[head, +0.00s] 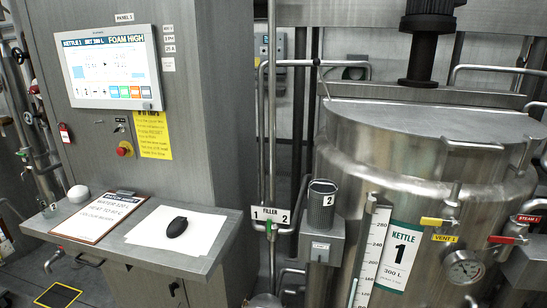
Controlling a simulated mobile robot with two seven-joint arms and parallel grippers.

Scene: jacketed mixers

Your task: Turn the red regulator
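A red valve handle (503,240) sits on a metal valve at the right, in front of the kettle and below a red STEAM 1 tag (528,218). It points roughly sideways, to the left. No part labelled "regulator" is readable. Neither of my grippers shows in the head view.
The steel kettle (420,150) fills the right side, with a yellow VENT 1 handle (432,222) and a round gauge (463,268). A cabinet screen (110,68) reads FOAM HIGH. Vertical pipes (272,120) stand between.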

